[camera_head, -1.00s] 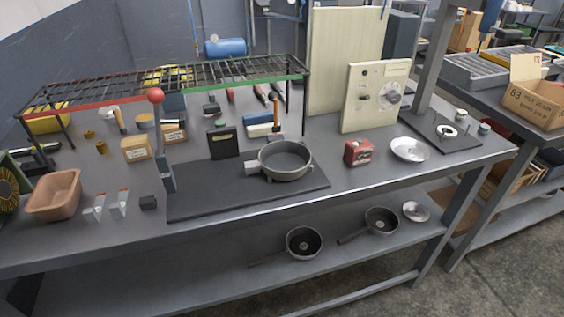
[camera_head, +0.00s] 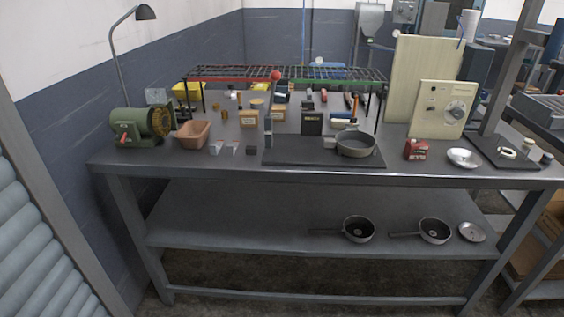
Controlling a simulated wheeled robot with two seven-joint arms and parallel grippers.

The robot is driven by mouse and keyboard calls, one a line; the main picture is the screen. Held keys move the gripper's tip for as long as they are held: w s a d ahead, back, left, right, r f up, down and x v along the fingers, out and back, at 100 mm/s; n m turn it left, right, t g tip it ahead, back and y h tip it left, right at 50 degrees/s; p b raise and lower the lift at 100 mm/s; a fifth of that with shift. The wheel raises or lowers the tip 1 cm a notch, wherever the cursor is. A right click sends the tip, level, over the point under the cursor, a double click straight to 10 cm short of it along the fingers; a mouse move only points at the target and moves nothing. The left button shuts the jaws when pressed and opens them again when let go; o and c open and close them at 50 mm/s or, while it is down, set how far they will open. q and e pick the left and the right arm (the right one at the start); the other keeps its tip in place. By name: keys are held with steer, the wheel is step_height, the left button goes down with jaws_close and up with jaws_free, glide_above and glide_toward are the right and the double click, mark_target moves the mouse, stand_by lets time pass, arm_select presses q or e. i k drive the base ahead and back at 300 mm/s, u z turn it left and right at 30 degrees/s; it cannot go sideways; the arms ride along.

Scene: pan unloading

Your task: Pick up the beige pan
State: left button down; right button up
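A round grey-beige pan (camera_head: 356,144) sits upright on a dark flat board (camera_head: 290,153) on the workbench, right of the middle. It is the palest of the pans in view, and its short handle points left. Two dark pans, one in the middle (camera_head: 358,229) and one further right (camera_head: 434,230), sit on the lower shelf with their handles pointing left. Neither of my grippers is in view.
The workbench (camera_head: 130,163) carries a terracotta tub (camera_head: 193,134), a green grinder (camera_head: 141,126), a red box (camera_head: 416,149) and a metal dish (camera_head: 463,158). A wire rack (camera_head: 290,74) stands behind. Much of the lower shelf's left (camera_head: 230,215) is bare.

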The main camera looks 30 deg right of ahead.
mark_target(357, 143)
steer(key=u, duration=1.7)
steer(key=i, duration=0.2)
steer(key=z, duration=1.15)
steer(key=i, duration=1.55)
steer(key=z, duration=0.95)
